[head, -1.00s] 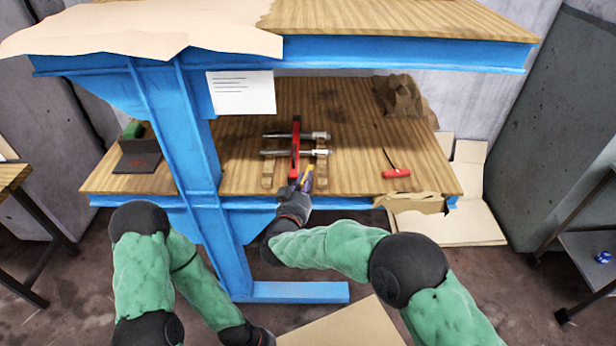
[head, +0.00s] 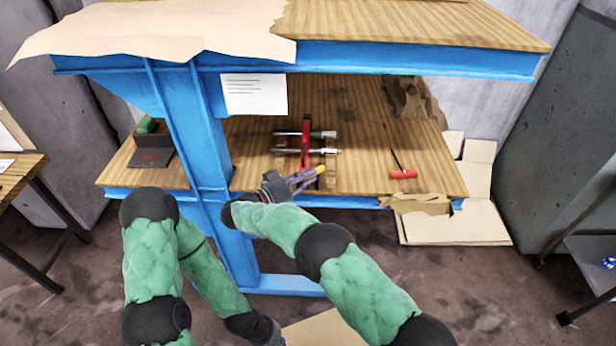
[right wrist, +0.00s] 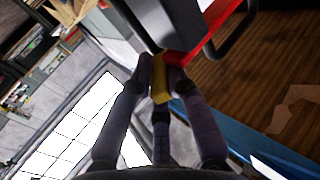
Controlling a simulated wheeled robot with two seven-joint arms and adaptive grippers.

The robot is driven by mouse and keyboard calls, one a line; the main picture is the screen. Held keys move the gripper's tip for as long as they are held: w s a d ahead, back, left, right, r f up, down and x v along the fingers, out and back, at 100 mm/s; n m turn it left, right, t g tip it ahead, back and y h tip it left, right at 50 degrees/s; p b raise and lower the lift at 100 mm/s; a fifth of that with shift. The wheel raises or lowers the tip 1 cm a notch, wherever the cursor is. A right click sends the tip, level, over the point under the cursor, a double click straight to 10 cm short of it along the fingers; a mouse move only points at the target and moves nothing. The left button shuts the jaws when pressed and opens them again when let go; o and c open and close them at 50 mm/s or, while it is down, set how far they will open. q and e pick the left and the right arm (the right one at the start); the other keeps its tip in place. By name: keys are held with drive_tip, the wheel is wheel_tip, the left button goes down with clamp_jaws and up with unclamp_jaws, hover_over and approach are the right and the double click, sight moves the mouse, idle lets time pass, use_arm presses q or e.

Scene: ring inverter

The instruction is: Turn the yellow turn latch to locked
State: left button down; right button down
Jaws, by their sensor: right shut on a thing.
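The yellow turn latch (right wrist: 160,78) sits between the fingers of my right gripper (right wrist: 160,65) in the right wrist view, just below a red bar. In the head view my right gripper (head: 312,177) reaches in from the left side of the latch, with its fingers pointing right. Some yellow (head: 320,169) shows at its fingertips. It is shut on the latch, at the front end of the red fixture (head: 305,140) with metal rods. The fingers hide much of the latch. My left gripper (head: 268,332) hangs low at the bottom edge; its fingers are unclear.
A blue post (head: 200,140) stands to the left, and the upper shelf overhangs. A red-handled tool (head: 403,174) lies to the right. Shelf surface between them is clear.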

drive_tip(key=shift+w+r+m+g, duration=0.15)
drive_tip(key=shift+r+m+g, duration=0.1)
drive_tip(key=shift+m+g, duration=0.05)
idle(0.4)
drive_tip(key=c, duration=1.2)
unclamp_jaws()
drive_tip(key=shift+c, duration=0.2)
drive_tip(key=shift+f, duration=0.1)
drive_tip(key=shift+a, duration=0.1)
drive_tip(key=shift+a, duration=0.15)
drive_tip(key=v, duration=0.7)
drive_tip(key=shift+f, duration=0.15)
